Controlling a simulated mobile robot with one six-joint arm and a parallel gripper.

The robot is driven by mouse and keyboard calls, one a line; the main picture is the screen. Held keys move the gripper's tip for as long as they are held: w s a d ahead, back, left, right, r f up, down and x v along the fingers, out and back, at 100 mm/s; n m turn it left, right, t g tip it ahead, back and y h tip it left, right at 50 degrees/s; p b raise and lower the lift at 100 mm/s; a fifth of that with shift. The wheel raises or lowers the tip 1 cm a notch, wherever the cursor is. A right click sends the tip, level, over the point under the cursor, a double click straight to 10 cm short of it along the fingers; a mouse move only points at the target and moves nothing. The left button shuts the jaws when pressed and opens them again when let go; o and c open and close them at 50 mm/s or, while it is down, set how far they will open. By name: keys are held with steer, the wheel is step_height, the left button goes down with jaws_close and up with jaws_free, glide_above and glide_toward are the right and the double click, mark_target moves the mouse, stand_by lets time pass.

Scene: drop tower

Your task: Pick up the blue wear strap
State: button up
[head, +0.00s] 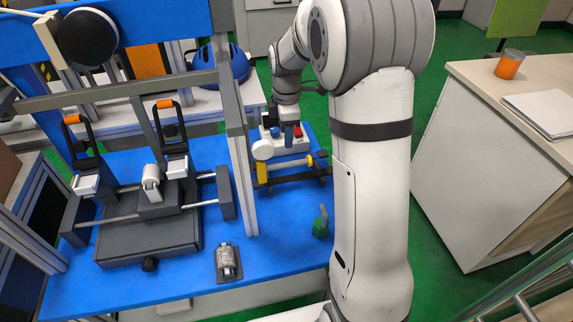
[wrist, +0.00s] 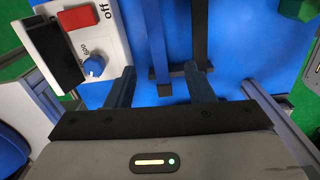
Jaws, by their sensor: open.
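The control box has a red button (wrist: 77,17) and blue knob (wrist: 94,66), close left of my fingers. A yellow-and-black rack (head: 285,175), a grey frame post (head: 240,180) and a small green object (head: 321,226) stand nearby.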

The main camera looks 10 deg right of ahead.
mark_target(284, 160)
steer(key=shift+w+f+n, duration=0.2)
steer(key=shift+w+f, duration=0.05)
steer(key=shift+f, duration=0.3)
steer(key=shift+w+f+n, duration=0.2)
steer(key=shift+f, duration=0.35)
steer(key=f+b, duration=0.1)
steer(key=f, duration=0.3)
steer(key=f+b, duration=0.1)
steer(key=f, duration=0.2)
steer(key=shift+s+a+b, duration=0.1)
steer(key=shift+a+b, duration=0.15)
steer(key=shift+b, duration=0.1)
jaws_close()
